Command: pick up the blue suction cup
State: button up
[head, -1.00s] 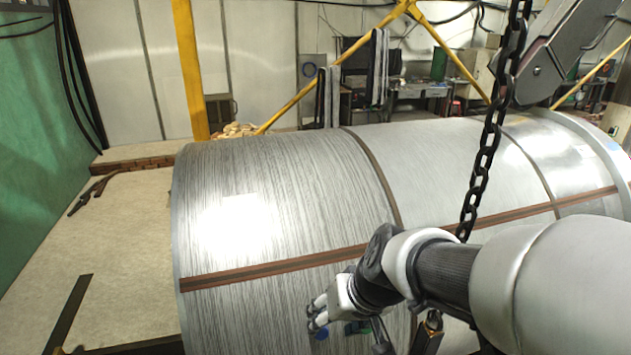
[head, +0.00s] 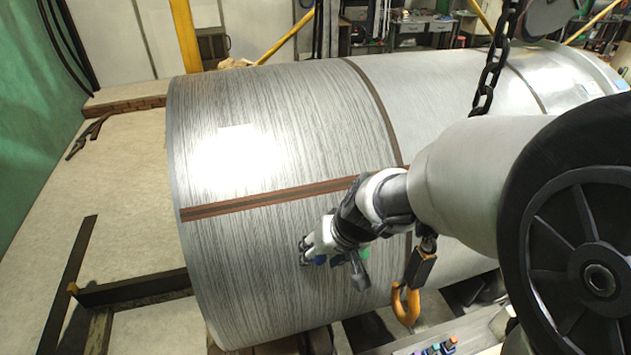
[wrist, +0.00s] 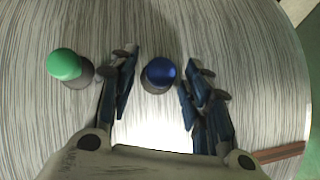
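The blue suction cup (wrist: 160,72) stands on the streaked metal cylinder between my gripper's two fingers in the wrist view. My gripper (wrist: 163,60) is open, with a finger on each side of the cup and visible gaps. A green suction cup (wrist: 66,66) stands outside the left finger. In the head view my gripper (head: 304,252) is low over the cylinder's near side. Only small bits of the blue cup (head: 320,260) show there, partly hidden by the gripper.
The large metal cylinder (head: 270,120) fills the middle, with a reddish-brown band (head: 260,198) around it. A chain (head: 490,70) hangs behind my arm, and an orange hook (head: 406,303) hangs below it. Dark beams (head: 130,290) lie at lower left. The floor at left is mostly clear.

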jog(key=c, duration=0.8)
jog(key=shift+c, duration=0.2)
jog(key=shift+r, duration=0.15)
